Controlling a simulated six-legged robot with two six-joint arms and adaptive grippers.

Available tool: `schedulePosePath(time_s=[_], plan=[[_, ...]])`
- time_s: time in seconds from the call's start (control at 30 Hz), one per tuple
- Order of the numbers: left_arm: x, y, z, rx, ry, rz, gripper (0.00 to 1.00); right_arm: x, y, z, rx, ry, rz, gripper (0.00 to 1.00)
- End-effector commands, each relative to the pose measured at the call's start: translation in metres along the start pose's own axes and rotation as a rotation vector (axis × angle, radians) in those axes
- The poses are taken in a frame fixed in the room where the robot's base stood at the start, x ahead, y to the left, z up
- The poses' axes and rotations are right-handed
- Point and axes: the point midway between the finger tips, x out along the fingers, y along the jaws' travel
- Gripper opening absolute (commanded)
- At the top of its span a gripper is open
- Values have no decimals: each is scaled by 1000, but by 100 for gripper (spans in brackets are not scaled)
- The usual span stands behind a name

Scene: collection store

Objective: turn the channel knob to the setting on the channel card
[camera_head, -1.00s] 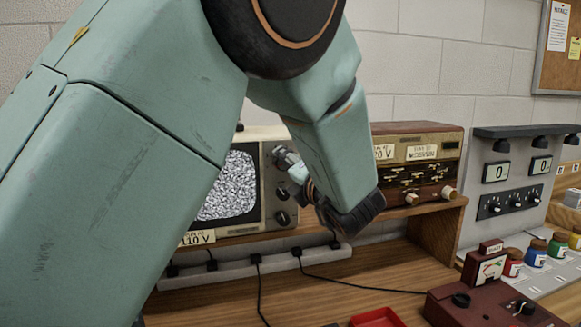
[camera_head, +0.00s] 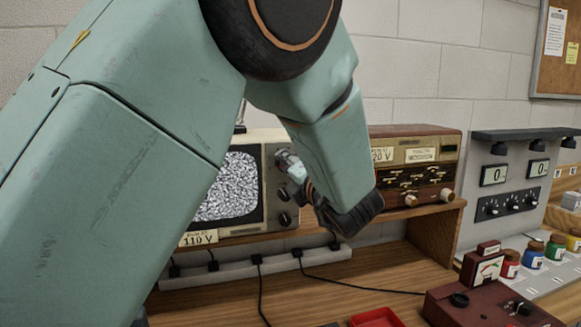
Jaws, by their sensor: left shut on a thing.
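The television (camera_head: 264,188) stands on the wooden shelf at centre left, its screen (camera_head: 228,188) filled with grey static. Its control panel is on the right side of the front, with dark knobs (camera_head: 284,195) low on it. My left gripper (camera_head: 287,163) is at the upper part of this panel, shut on what looks like the channel knob. The gripper and wrist hide that knob, so its setting cannot be read. A "110 V" label (camera_head: 199,237) hangs below the screen. I cannot make out a channel card. My right gripper is not in view.
A wooden radio (camera_head: 416,172) stands right of the television, with labels on it. A power strip (camera_head: 235,269) with black cords lies below the shelf. A dark red meter box (camera_head: 490,300), a red tray (camera_head: 377,318) and coloured jars (camera_head: 533,252) are at the lower right.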

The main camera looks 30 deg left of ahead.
Motion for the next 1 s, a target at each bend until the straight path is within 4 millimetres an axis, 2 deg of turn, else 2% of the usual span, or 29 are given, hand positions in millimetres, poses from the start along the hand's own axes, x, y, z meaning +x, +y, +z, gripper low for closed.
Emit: schedulePosePath(time_s=[0.47,1.0], plan=[[0,1,-1,377,-18,33,2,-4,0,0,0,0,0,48],[0,2,-1,889,-45,74,2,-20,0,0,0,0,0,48]])
